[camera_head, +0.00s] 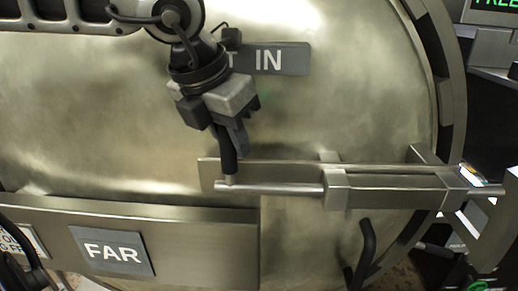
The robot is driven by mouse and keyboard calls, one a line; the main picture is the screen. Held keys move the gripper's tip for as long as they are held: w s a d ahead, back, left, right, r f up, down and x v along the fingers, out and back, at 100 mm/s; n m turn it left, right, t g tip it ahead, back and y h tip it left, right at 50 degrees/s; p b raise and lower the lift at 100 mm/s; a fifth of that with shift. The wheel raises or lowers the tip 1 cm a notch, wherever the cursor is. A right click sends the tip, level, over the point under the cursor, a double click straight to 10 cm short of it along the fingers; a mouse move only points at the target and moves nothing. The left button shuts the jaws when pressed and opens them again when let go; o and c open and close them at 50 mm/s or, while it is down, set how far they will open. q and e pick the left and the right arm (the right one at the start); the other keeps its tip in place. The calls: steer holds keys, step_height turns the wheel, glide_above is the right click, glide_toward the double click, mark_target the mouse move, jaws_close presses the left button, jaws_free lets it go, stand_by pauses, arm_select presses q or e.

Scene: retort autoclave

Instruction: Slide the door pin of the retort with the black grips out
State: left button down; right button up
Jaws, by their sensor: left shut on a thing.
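The door pin (275,188) is a silver rod lying level across the retort door (110,120). It runs through a metal guide block (336,190) and a larger housing (405,188), and its far end (490,189) sticks out at the right. A short upright dark grip (229,166) rises from the pin's left end. My left gripper (231,150) comes down from above and is shut on this grip. Its fingers hide the grip's upper part. My right gripper is not in view.
A dark bent handle (366,245) stands out below the housing. A lower metal panel carries a "FAR" plate (112,251). A plate ending in "IN" (280,59) is partly hidden by my left arm. Dark equipment stands beyond the door's right rim.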

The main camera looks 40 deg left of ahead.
arm_select(q)
steer(key=shift+s+a, duration=0.3)
steer(key=shift+a, duration=0.25)
steer(key=shift+s+a, duration=0.25)
steer(key=shift+a, duration=0.25)
steer(key=shift+r, duration=0.1)
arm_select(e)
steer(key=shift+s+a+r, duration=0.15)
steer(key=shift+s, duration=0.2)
arm_select(q)
steer(key=c, duration=1.3)
jaws_free()
steer(key=shift+a, duration=0.15)
steer(key=shift+o, duration=0.3)
steer(key=shift+s, duration=0.2)
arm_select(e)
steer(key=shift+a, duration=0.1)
arm_select(q)
steer(key=shift+r, duration=0.35)
steer(key=v, duration=1.5)
steer(key=shift+s, duration=0.2)
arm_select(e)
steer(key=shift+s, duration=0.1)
